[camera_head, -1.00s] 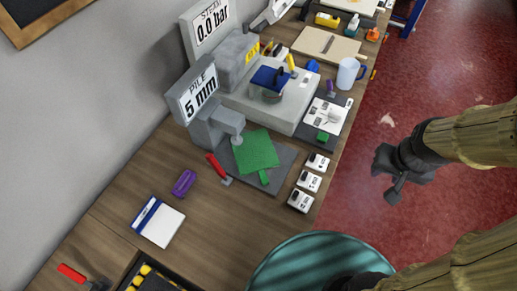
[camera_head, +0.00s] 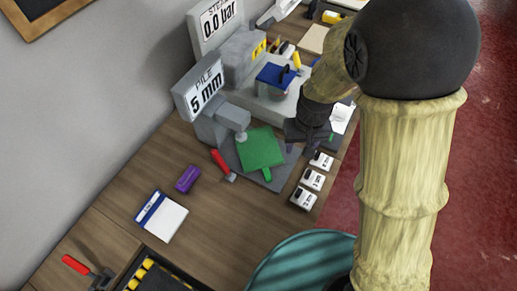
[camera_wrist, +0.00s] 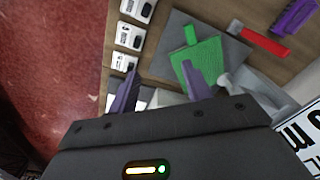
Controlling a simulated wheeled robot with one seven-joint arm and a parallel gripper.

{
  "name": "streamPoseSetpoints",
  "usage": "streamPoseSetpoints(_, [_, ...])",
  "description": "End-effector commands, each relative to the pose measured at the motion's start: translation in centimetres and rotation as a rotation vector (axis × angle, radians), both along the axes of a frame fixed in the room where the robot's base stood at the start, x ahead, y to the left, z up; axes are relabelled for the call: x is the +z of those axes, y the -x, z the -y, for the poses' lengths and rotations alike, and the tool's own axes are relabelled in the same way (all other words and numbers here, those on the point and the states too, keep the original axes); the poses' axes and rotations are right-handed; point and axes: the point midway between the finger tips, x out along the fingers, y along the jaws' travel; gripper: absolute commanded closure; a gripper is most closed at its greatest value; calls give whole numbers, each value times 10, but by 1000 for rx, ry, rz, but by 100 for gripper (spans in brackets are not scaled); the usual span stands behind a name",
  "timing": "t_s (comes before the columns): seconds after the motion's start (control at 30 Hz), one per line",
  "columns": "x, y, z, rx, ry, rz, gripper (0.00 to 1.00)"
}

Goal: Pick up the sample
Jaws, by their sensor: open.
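The sample is most likely the green square piece (camera_head: 260,147) with a small tab, lying on the dark grey base plate (camera_head: 277,181) of the gauge that reads "PILE 5 mm" (camera_head: 205,88). In the wrist view the green piece (camera_wrist: 203,62) lies just beyond the fingers, its tab pointing up and left. My gripper (camera_wrist: 158,88) is open and empty, with its two purple fingers apart. In the head view my gripper (camera_head: 304,140) hangs over the right edge of the plate, beside the green piece. Part of it is hidden by the arm.
Several small white labelled blocks (camera_head: 312,179) stand along the table's front edge. A red-handled tool (camera_head: 220,160) lies left of the plate, a purple block (camera_head: 188,179) and a white-blue pad (camera_head: 161,217) farther left. A steam machine (camera_head: 240,58) stands behind. The table's middle left is clear.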

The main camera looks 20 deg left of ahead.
Motion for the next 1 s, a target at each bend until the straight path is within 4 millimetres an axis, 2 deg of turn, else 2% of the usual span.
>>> streamPoseSetpoints(0.03, [-8,7,-21,51,13,-9,51])
streamPoseSetpoints(0.1, [-17,14,-43,101,23,-13,51])
streamPoseSetpoints(0.2, [-25,23,-65,155,36,-18,51])
streamPoseSetpoints(0.3, [-30,28,-76,180,41,-20,51])
streamPoseSetpoints(0.73, [-35,28,-77,184,42,-22,51])
streamPoseSetpoints(1.0, [-71,28,-76,181,45,-24,51])
